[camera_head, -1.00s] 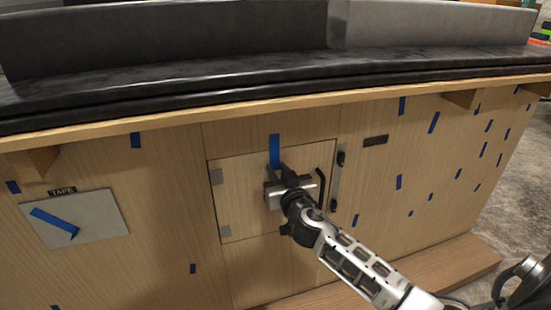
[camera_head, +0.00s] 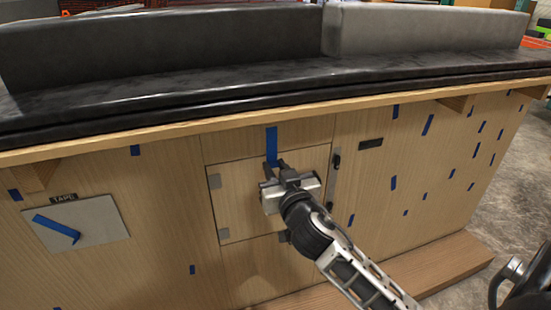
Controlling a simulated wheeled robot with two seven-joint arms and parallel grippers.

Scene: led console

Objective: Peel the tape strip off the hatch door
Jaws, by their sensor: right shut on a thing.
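The blue tape strip (camera_head: 271,142) runs vertically across the top edge of the square wooden hatch door (camera_head: 233,187). Its upper part lies on the panel above the door, and its lower end goes down to my right gripper's fingers. My right gripper (camera_head: 275,169) is in front of the upper middle of the door, shut on the lower end of the strip. The fingers partly hide that end. The gripper and arm also cover the lower right part of the door. My left gripper is not in view.
A black latch (camera_head: 336,160) sits right of the door. A grey plate (camera_head: 95,222) labelled TAPE, with a blue strip on it, is at left. Several blue tape bits dot the wooden panel (camera_head: 160,200). A dark countertop (camera_head: 150,95) overhangs above, and a wooden ledge (camera_head: 440,262) runs below.

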